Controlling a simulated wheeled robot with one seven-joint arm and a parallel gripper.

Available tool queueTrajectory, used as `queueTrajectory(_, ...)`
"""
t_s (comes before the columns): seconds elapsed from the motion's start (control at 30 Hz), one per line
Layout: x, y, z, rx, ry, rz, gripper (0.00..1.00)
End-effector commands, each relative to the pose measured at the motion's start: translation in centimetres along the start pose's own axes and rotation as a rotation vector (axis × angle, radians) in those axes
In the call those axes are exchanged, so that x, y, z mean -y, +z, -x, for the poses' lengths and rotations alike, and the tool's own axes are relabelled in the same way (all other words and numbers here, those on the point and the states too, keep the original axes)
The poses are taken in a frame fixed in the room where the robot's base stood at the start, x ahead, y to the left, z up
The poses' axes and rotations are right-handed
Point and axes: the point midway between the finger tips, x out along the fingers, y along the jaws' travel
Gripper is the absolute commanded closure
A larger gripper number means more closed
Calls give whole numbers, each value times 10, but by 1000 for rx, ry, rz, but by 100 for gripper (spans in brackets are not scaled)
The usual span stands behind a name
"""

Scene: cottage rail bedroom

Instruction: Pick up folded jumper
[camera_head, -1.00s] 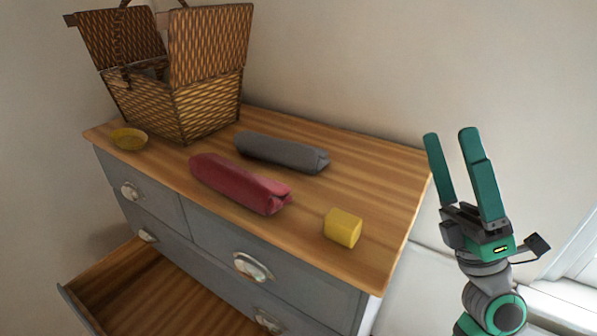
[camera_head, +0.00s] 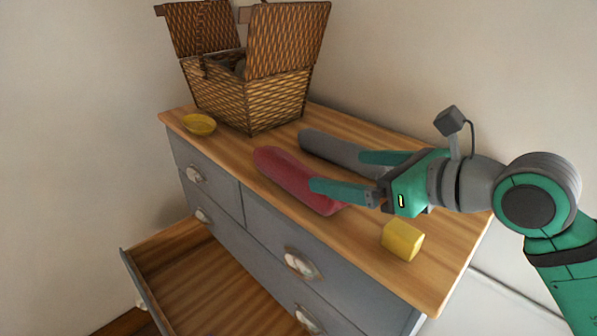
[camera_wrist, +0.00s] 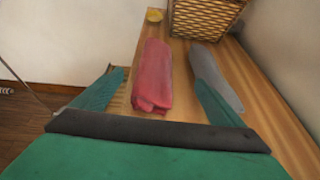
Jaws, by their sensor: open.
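Two rolled bundles of cloth lie on the wooden dresser top, and I cannot tell from the pictures which one the task calls the folded jumper. The red bundle (camera_head: 289,174) is nearer the front edge; it also shows in the wrist view (camera_wrist: 153,77). The grey bundle (camera_head: 334,150) lies behind it, at right in the wrist view (camera_wrist: 212,75). My gripper (camera_head: 337,172) is open and empty, its fingers pointing left at the near end of the bundles. In the wrist view the red bundle lies ahead between the fingertips; contact is not visible.
An open wicker basket (camera_head: 258,98) and a small yellow bowl (camera_head: 199,125) stand at the far left of the dresser top (camera_head: 232,146). A yellow block (camera_head: 402,240) sits near the front right. A lower drawer (camera_head: 190,262) is pulled out. A wall rises behind.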

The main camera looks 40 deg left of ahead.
Motion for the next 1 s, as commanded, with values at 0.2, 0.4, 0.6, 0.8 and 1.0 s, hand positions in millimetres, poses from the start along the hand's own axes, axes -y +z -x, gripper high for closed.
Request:
queueTrajectory(0.2, 1, -4, -24, -23, -7, 8, 8)
queueTrajectory(0.4, 1, -4, -50, -20, -6, 7, 8)
queueTrajectory(0.6, 0, -4, -62, -20, -6, 7, 8)
queueTrajectory(0.8, -5, 1, -88, -20, -4, 7, 8)
queueTrajectory(1.0, -3, 0, -107, -19, -7, 6, 8)
